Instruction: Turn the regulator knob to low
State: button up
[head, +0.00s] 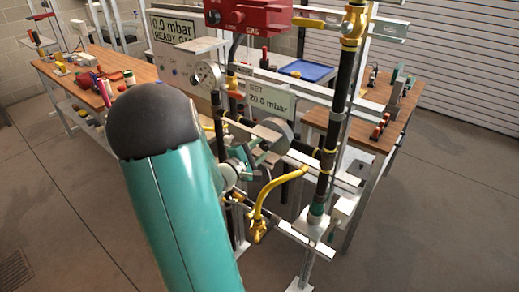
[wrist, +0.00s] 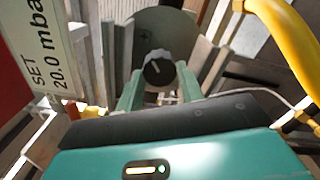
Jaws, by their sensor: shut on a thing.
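The regulator knob (wrist: 158,70) is a dark round knob with a light pointer mark on its face, in the middle of the wrist view. Behind it is the regulator's round grey-green body (wrist: 165,28), whose grey disc also shows in the head view (head: 277,134). My gripper (wrist: 158,84) has its two green fingers on either side of the knob, shut on it. In the head view my gripper (head: 260,155) reaches the regulator from the left, and the knob is hard to make out there. A panel (head: 270,98) beside the regulator reads SET 20.0 mbar.
A yellow pipe with a valve (head: 268,200) curves close to my gripper's right. A display (head: 172,27) reads 0.0 mbar. Wooden benches (head: 142,75) stand left and right (head: 375,118). The front floor is clear.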

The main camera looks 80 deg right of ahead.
jog(key=shift+n, duration=0.6)
jog(key=o, duration=0.7)
jog(key=v, duration=1.3)
jog(key=shift+w+a, duration=0.15)
jog(key=shift+a, duration=0.2)
